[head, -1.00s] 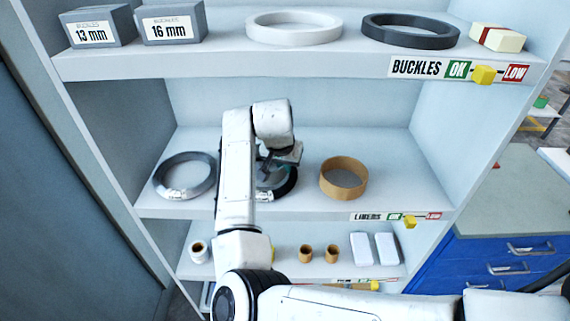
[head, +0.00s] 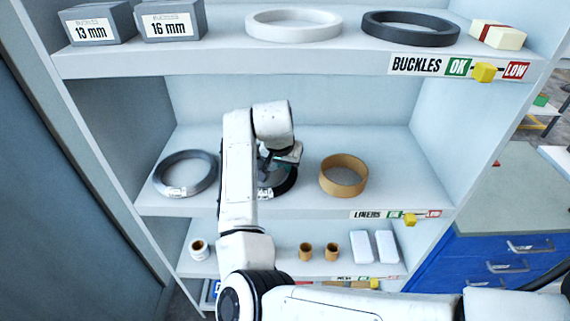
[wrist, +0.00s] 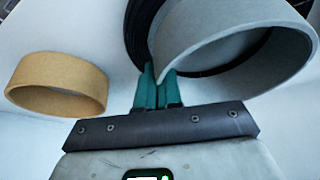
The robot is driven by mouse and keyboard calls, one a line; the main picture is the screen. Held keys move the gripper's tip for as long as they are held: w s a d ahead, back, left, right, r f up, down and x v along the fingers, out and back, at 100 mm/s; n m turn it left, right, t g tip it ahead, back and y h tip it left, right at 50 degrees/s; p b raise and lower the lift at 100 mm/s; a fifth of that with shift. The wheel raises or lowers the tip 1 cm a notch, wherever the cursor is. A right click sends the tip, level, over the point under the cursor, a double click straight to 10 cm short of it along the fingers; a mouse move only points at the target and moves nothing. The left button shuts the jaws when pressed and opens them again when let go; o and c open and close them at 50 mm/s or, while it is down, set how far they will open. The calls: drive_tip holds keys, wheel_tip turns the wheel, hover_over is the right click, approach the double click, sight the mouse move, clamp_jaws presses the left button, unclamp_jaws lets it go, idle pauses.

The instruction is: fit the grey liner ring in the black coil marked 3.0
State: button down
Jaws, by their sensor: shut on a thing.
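My gripper (wrist: 158,88) has teal fingers shut on the wall of the grey liner ring (wrist: 192,48), which fills the upper right of the wrist view. The black coil (wrist: 140,28) lies behind the ring, and dark windings also show through its opening. I cannot tell whether the ring is inside the coil or just above it. In the head view my gripper (head: 283,157) is over the black coil (head: 289,184) on the middle shelf. My arm hides much of the coil and nearly all of the ring. The coil's tag is too small to read.
A tan ring (head: 327,180) stands close to the right of the black coil; it also shows in the wrist view (wrist: 40,70). A grey coil (head: 160,178) lies at the left of the middle shelf. The upper shelf (head: 230,65) overhangs, with rings and boxes on it.

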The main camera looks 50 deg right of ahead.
drive_tip(key=shift+r+p, duration=0.4)
drive_tip(key=shift+p, duration=0.15)
drive_tip(key=shift+w+p, duration=0.1)
drive_tip(key=shift+p, duration=0.55)
idle(1.5)
drive_tip(key=shift+f, duration=0.55)
drive_tip(key=c, duration=1.2)
unclamp_jaws()
drive_tip(key=shift+f, duration=0.1)
drive_tip(key=shift+b, duration=0.3)
drive_tip(key=w+v, duration=0.1)
drive_tip(key=v, duration=0.4)
drive_tip(key=s+a+b, duration=0.1)
drive_tip(key=s+a, duration=0.1)
drive_tip(key=a, duration=0.1)
drive_tip(key=s+a+b, duration=0.1)
drive_tip(key=a, duration=0.3)
drive_tip(key=s+a+b, duration=0.2)
drive_tip(key=a, duration=0.2)
drive_tip(key=shift+s, duration=0.35)
